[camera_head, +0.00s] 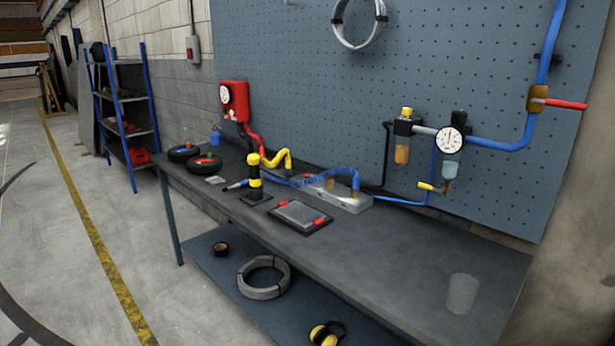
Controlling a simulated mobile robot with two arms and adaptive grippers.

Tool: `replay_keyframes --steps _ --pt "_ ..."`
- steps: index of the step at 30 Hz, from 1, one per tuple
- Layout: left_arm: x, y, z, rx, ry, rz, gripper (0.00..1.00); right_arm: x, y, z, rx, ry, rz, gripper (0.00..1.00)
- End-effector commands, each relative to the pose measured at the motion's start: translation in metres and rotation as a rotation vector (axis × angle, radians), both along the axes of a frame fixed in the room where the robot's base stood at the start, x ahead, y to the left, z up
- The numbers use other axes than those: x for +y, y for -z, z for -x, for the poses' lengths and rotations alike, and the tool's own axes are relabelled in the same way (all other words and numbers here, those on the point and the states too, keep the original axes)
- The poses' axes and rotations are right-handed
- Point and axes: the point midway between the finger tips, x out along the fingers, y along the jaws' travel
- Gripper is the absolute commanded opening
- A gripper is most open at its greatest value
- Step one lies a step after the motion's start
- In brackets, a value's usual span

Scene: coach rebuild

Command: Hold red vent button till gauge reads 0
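A red box (238,104) is mounted at the left edge of the pegboard, above the back of the workbench. A round white gauge (226,95) sits on its left face; the reading is too small to make out. A separate vent button cannot be told apart on the red box at this size. A second white dial gauge (450,140) is on the air filter unit at the right of the pegboard; its reading is also unclear. Neither of my grippers is in view.
A blue shelf rack (125,110) stands left. Floor before the bench is clear.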

Motion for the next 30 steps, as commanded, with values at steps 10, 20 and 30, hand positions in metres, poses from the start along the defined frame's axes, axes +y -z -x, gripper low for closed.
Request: replay_keyframes --steps 10,20,30 --pt "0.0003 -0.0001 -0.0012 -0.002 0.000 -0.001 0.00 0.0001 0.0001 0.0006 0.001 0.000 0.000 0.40" --pt "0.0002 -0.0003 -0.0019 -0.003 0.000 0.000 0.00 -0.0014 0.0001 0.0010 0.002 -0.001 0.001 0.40" --pt "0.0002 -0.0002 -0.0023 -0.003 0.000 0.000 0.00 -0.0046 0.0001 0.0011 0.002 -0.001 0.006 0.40"
